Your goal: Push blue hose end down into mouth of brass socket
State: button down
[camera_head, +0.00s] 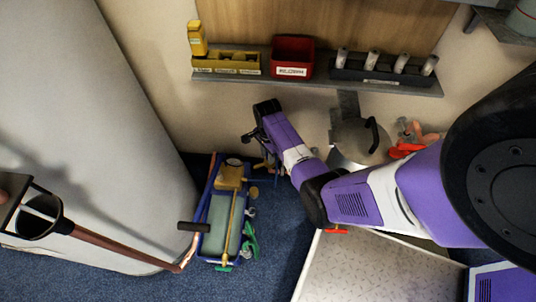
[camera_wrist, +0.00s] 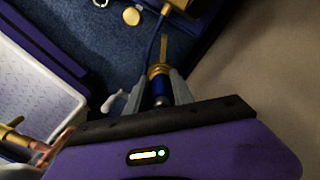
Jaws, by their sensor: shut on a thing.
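In the wrist view my gripper (camera_wrist: 163,76) is shut around a blue piece (camera_wrist: 161,88) with a brass collar (camera_wrist: 158,70), which looks like the blue hose end. A narrow brass part (camera_wrist: 164,46) shows just beyond the collar; I cannot tell whether it is joined to it. A thin blue line runs up from the collar beside it. A brass block (camera_wrist: 181,4) is at the top edge. I cannot make out the socket's mouth. In the head view my gripper (camera_head: 256,140) is small and dark, above and right of the brass fittings (camera_head: 230,176).
A blue-rimmed crate (camera_head: 205,203) with brass parts and a green item stands on the carpet. A wall shelf (camera_head: 320,88) holds a red bin (camera_head: 292,56), a yellow bin and several cylinders. A pale-topped surface (camera_head: 365,270) is at lower right. A grey column stands left.

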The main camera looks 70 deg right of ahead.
jog(key=shift+f+b, duration=0.3)
jog(key=shift+f, duration=0.2)
dwell(0.3)
jog(key=c, duration=1)
grip_release()
notch_tip(320, 180, up, 8)
jog(key=p, duration=0.3)
jog(key=shift+f, duration=0.1)
